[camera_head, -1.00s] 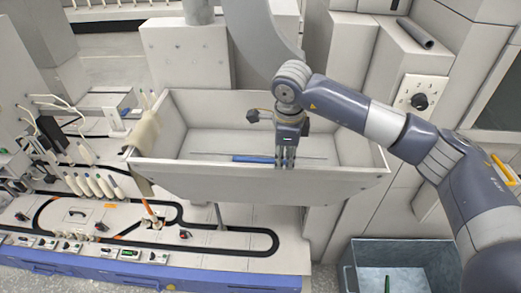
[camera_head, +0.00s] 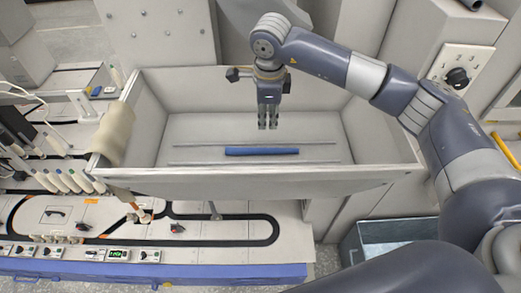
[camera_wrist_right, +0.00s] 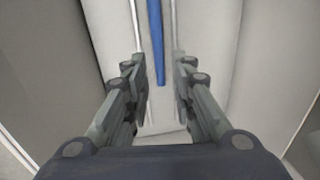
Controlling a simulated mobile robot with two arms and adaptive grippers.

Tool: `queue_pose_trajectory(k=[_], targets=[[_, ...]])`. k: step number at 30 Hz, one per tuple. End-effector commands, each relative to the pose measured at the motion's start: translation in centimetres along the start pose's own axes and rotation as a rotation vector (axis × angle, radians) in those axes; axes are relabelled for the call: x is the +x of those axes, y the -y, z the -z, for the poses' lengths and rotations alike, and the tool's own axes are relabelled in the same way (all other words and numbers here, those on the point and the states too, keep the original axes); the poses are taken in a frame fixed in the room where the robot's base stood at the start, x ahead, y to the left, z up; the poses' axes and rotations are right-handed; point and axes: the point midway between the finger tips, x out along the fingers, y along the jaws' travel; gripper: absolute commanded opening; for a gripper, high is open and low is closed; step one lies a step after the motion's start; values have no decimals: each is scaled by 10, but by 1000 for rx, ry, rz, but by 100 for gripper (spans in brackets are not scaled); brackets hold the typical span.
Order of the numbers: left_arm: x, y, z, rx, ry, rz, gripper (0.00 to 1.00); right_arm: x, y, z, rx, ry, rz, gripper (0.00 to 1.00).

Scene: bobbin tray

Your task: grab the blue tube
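The blue tube (camera_head: 262,151) lies flat on the floor of the grey tray (camera_head: 385,172), between two thin rails. It also shows in the right wrist view (camera_wrist_right: 157,45), running between the fingertips toward the top of the picture. My right gripper (camera_head: 268,124) hangs over the tray, pointing down. In the right wrist view its two fingers (camera_wrist_right: 160,75) are apart with nothing gripped between them, one on each side of the tube's line. How far the fingertips are above the tube is hard to tell. My left gripper is not seen.
The tray has sloping walls on all sides. A beige roll (camera_head: 116,130) hangs over its left rim. Left and in front is a bench with a black track (camera_head: 225,217) and several bobbins (camera_head: 68,180). A grey bin (camera_head: 385,237) stands at lower right. A dial panel (camera_head: 457,77) is on the right.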

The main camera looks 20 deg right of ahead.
Motion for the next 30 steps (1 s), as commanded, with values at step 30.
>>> queue_pose_trajectory(k=[30], targets=[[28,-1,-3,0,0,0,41,112,-8,0,1,-1,-3,24]])
